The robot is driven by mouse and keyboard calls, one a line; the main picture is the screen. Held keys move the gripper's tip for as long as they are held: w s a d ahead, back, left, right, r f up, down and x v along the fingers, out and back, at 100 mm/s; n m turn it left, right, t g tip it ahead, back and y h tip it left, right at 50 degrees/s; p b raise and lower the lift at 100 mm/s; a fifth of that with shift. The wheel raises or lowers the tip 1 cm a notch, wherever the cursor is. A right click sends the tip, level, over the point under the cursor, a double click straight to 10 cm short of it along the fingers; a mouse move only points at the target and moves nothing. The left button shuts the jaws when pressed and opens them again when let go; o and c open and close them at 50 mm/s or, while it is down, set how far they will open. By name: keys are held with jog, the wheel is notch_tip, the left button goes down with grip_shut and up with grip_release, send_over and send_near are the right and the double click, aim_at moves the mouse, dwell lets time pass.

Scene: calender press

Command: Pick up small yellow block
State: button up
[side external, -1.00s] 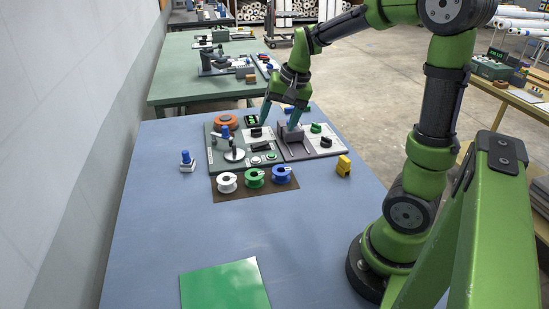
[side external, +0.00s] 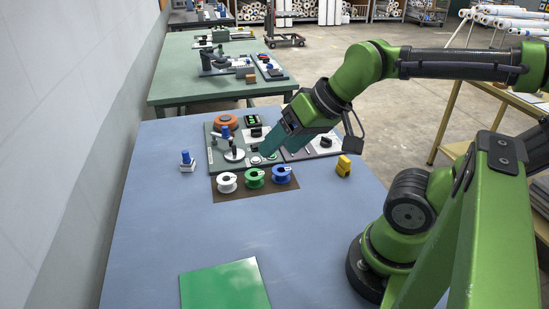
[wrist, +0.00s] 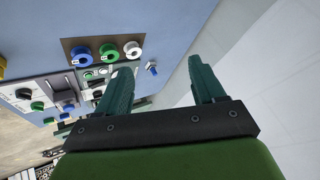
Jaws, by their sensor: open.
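The small yellow block (side external: 343,165) stands on the blue table, right of the spools and near the right edge. In the wrist view a bit of yellow (wrist: 3,67) shows at the far left edge, probably the same block. My gripper (side external: 266,150) is tilted toward the lower left, with its teal fingers over the front of the press panel, left of the yellow block and apart from it. In the wrist view my gripper (wrist: 160,72) has its two fingers wide apart, with nothing between them.
White (side external: 227,181), green (side external: 254,177) and blue (side external: 281,174) spools sit on a brown mat (side external: 255,192). The press panel (side external: 215,160) is behind them. A blue-knobbed piece (side external: 187,161) stands at left. A green sheet (side external: 225,285) lies in front; the table between is clear.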

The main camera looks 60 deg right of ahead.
jog(key=shift+c, duration=0.5)
jog(key=shift+c, duration=0.5)
jog(key=shift+d, duration=0.1)
jog(key=m+g+h, duration=0.2)
jog(key=g, duration=0.5)
send_over(345, 158)
notch_tip(345, 158, down, 7)
notch_tip(345, 158, down, 16)
jog(key=shift+f, duration=0.2)
grip_shut()
